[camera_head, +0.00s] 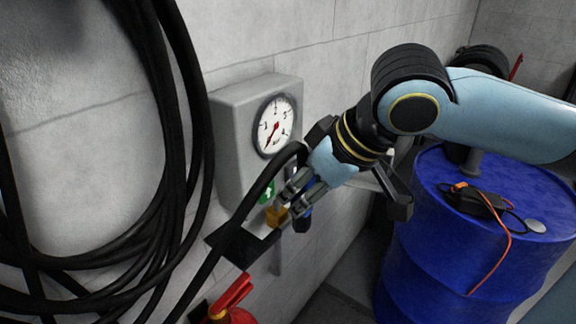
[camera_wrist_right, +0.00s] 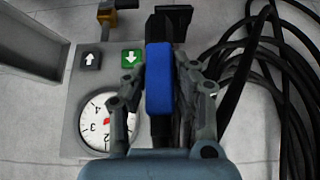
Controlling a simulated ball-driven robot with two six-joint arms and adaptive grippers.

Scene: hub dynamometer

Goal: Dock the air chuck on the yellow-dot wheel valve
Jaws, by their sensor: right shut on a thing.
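My right gripper (camera_head: 296,202) is in front of the wall-mounted gauge box, shut on the air chuck, whose blue grip (camera_head: 304,214) shows just beyond the fingers. In the right wrist view the blue grip (camera_wrist_right: 159,80) lies between the two fingers of my right gripper (camera_wrist_right: 163,85), with a black end piece beyond it. A black hose (camera_head: 262,183) runs down from near the gripper. Neither a wheel valve nor a yellow dot can be made out. My left gripper is not in view.
The grey gauge box (camera_head: 232,125) carries a round dial (camera_head: 276,125), arrow buttons and a brass-coloured fitting (camera_wrist_right: 106,14). Coiled black hose (camera_head: 165,130) hangs at left. A red extinguisher (camera_head: 228,310) is below. A blue drum (camera_head: 430,250) holds a black device (camera_head: 480,203) with an orange cable.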

